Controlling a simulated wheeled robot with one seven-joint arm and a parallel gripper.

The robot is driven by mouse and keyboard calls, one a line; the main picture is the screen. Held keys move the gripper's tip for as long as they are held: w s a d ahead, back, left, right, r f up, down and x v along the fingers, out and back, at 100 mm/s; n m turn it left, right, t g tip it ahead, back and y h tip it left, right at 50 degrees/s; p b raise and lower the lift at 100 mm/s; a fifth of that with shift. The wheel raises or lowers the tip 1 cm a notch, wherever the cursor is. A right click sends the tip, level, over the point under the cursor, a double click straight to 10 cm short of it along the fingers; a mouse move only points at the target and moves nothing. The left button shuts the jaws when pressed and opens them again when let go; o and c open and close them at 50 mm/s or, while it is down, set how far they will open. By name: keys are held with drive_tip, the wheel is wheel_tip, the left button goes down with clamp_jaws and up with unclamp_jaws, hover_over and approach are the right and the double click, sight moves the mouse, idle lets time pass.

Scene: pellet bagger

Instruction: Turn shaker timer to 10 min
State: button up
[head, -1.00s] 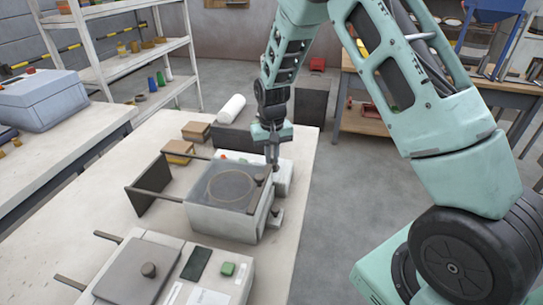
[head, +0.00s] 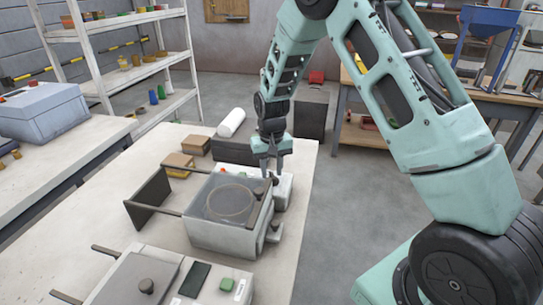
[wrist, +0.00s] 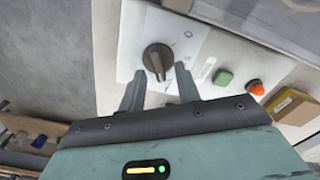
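A dark round knob with a raised grip bar (wrist: 157,59) sits on a white panel (wrist: 185,40) in the wrist view. I take it for the timer knob; its scale marks are too faint to read. My gripper (wrist: 159,72) is open, with one finger on each side just short of the knob and apparently not gripping it. In the head view my gripper (head: 272,172) points down over the right end of a white unit (head: 284,190) behind the clear-lidded grey box (head: 222,234). The knob there is hidden by the gripper and box.
A green button (wrist: 223,77) and an orange-red button (wrist: 256,88) sit on the same unit. A small tan box (wrist: 290,104) stands beyond them. Open floor lies right of the bench.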

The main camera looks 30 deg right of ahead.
sight(272, 173)
wheel_tip(272, 173, up, 17)
drive_tip(key=b, duration=0.2)
drive_tip(key=shift+r, duration=0.15)
idle(0.4)
